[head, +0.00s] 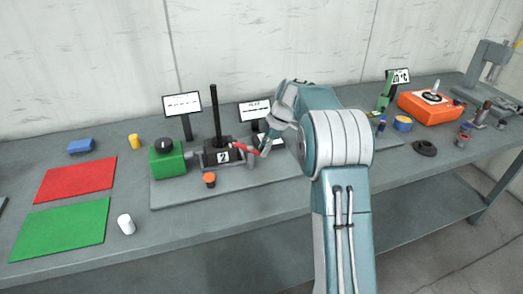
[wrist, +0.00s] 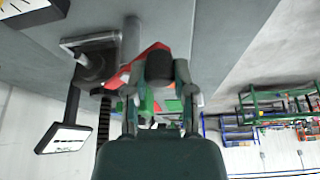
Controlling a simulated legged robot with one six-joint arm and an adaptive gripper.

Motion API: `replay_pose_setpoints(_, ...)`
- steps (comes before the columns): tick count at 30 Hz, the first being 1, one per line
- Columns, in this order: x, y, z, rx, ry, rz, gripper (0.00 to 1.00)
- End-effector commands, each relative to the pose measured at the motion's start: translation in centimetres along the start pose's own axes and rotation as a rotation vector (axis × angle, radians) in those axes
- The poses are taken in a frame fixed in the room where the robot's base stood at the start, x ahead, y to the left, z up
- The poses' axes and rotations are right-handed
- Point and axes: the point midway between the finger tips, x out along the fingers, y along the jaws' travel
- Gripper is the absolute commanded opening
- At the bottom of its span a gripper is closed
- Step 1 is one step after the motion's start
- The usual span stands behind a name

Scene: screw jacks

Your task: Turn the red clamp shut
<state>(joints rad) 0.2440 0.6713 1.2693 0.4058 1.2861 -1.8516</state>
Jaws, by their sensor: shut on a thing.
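The red clamp (head: 240,149) shows as a small red bar beside the black block marked 2 (head: 220,150), at the middle of the bench. My gripper (head: 264,147) reaches down to its right end from the right. In the wrist view the red clamp (wrist: 121,76) runs past the fingertips. My gripper (wrist: 160,92) is shut on the clamp there. A dark rounded end (wrist: 161,63) stands at the fingertips. The fingers hide part of the clamp, and its exact angle is hard to tell.
A green block (head: 167,160) with a black knob stands left of the jack. A black upright post (head: 215,110) rises behind the clamp, near two signs on stands (head: 183,105) (head: 254,112). An orange-topped knob (head: 209,179) stands in front. The bench front is mostly clear.

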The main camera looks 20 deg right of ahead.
Motion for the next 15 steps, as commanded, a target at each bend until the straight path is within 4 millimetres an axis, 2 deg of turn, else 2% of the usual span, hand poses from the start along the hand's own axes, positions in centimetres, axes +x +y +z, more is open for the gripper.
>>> replay_pose_setpoints(15, 0.04, 0.48, 0.49, -0.102, -0.001, -0.044, 0.00)
